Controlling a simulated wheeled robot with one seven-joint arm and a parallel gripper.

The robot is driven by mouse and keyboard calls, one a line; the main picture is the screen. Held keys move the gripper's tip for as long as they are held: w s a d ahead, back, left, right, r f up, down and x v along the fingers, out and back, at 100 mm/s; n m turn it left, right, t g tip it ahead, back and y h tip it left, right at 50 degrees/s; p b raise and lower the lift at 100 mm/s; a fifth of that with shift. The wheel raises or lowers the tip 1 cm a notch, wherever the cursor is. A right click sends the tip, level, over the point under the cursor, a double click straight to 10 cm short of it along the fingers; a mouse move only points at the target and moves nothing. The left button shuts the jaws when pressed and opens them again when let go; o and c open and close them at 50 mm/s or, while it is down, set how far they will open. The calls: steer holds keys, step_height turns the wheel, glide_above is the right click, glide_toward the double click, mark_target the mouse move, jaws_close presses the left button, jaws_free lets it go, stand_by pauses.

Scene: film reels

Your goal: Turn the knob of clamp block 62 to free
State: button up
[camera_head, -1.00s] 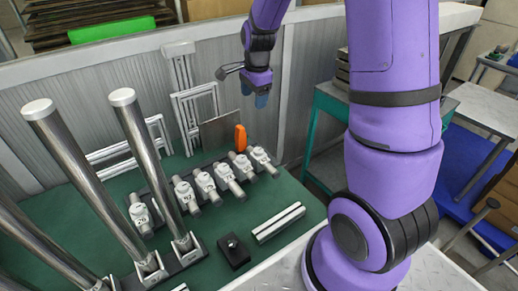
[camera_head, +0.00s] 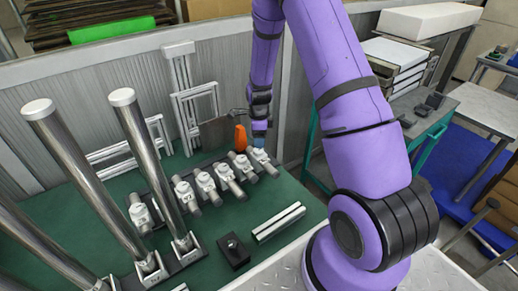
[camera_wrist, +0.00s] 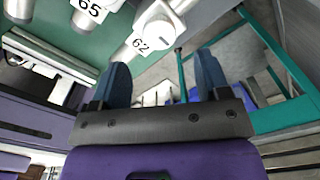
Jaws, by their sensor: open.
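Clamp block 62 (camera_wrist: 138,44) is a pale cylinder with a black "62" label, near the top centre of the wrist view. A light, blocky knob (camera_wrist: 162,18) shows at its upper right; I cannot read its setting. In the head view the block (camera_head: 266,163) is at the right end of the row, partly hidden by my gripper (camera_head: 259,139). My gripper (camera_wrist: 164,78) is open, with two dark blue fingers apart and nothing between them. In the wrist view the fingertips appear just below the block, and I see no contact.
Clamp block 65 (camera_wrist: 88,10) is beside block 62. Several more clamp blocks (camera_head: 187,196) continue left along the row. An orange object (camera_head: 240,138) stands close behind. Tall metal posts (camera_head: 150,170) rise at left. A black block (camera_head: 233,252) and a silver bar (camera_head: 278,222) lie in front.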

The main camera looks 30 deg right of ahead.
mark_target(259, 150)
steer(key=shift+f, duration=2.9)
steer(key=c, duration=0.9)
